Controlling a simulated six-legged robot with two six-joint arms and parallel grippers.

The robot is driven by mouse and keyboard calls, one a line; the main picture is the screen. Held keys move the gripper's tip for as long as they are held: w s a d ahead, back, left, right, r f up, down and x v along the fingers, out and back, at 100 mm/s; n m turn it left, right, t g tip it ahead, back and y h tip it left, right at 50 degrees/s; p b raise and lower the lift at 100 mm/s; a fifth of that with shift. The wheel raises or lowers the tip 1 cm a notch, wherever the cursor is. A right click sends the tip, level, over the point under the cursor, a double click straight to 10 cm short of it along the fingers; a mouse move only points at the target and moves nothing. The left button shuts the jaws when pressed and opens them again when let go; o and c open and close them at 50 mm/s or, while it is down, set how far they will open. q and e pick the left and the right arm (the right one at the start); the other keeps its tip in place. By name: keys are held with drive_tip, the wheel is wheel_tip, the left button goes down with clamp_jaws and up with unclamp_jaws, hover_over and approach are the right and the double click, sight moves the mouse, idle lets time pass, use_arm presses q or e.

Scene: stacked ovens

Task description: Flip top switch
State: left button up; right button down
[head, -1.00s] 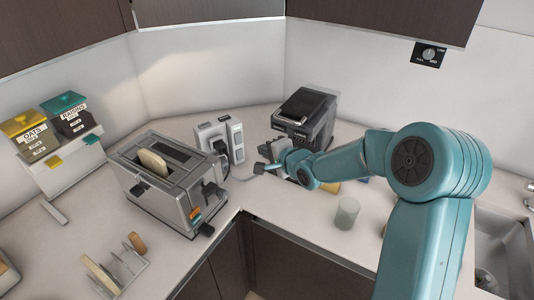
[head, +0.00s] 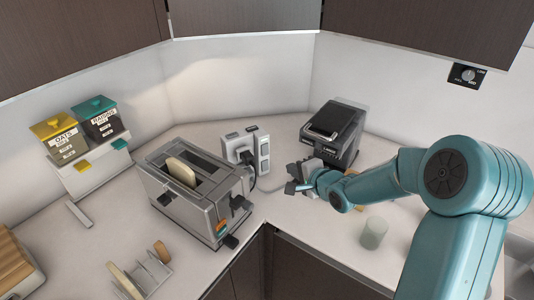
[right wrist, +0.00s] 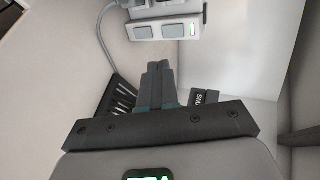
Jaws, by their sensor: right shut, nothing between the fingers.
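A grey and white power outlet block (head: 236,147) stands in the counter corner, with a black plug and cable in it. Its right side carries two rocker switches, an upper one (head: 264,147) and a lower one (head: 264,166). The block (right wrist: 165,15) also shows at the top of the right wrist view with two grey rockers, and a small green light is near the right one. My right gripper (head: 290,187) is in front and to the right of the block, apart from it. Its fingers (right wrist: 158,70) are shut and empty, pointing toward the block. My left gripper is out of view.
A toaster (head: 200,188) with bread stands left of the block. A black coffee machine (head: 335,130) is behind my right gripper. A cup (head: 373,233) stands below my right arm. A toast rack (head: 145,275) is at the front left.

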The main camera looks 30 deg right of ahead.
drive_tip(key=b, duration=0.4)
approach(266, 155)
wheel_tip(266, 155, down, 2)
drive_tip(key=w, duration=0.4)
drive_tip(key=w+p, duration=0.1)
drive_tip(key=shift+w+d+f, duration=0.2)
drive_tip(key=shift+f, duration=0.1)
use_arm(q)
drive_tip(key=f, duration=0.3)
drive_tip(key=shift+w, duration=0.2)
use_arm(e)
drive_tip(key=shift+w, duration=0.2)
drive_tip(key=shift+w, duration=0.1)
